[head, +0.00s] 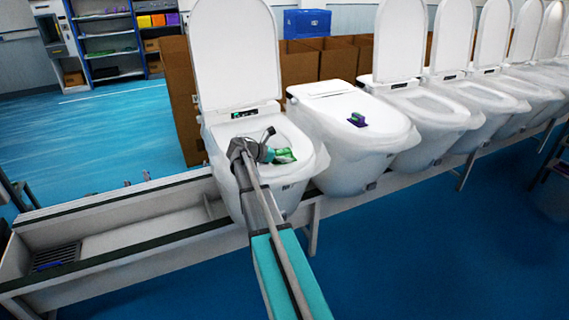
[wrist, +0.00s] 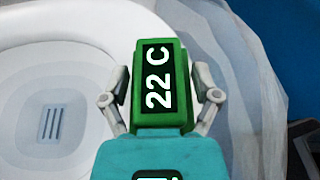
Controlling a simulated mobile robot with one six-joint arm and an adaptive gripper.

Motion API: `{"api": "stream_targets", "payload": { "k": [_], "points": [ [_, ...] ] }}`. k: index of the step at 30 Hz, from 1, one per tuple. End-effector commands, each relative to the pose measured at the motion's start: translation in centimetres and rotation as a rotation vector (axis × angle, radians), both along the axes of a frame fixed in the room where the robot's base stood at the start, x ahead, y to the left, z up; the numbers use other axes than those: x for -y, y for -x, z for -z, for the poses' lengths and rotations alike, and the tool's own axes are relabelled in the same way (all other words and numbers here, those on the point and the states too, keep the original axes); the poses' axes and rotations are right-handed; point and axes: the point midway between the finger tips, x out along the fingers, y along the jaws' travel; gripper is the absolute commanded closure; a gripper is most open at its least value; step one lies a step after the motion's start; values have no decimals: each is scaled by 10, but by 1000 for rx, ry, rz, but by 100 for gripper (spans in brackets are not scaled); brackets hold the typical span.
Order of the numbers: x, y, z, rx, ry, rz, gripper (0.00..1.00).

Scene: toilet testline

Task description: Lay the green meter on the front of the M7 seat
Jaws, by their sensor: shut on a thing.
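The green meter (wrist: 160,85) has a black display reading "22 C" in the wrist view. My gripper (wrist: 161,95) is shut on it, one finger on each side. In the head view the meter (head: 283,156) shows as a small green shape at the end of my gripper (head: 268,153), over the open bowl and front rim of the nearest toilet seat (head: 303,139). That toilet's lid is raised. I cannot read an M7 label on it. Whether the meter touches the seat or hangs above it cannot be told.
The toilet to the right has a closed lid (head: 345,105) with a small purple and green thing (head: 357,120) on it. More toilets with raised lids line the bench to the right. Cardboard boxes (head: 300,66) stand behind.

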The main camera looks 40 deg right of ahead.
Motion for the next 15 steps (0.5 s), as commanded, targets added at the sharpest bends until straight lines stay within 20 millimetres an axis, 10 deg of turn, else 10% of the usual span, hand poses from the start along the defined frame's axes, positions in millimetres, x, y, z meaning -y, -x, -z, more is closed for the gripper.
{"api": "stream_targets", "payload": {
  "k": [15],
  "points": [
    [0,0,10,0,1,0,76]
  ]
}}
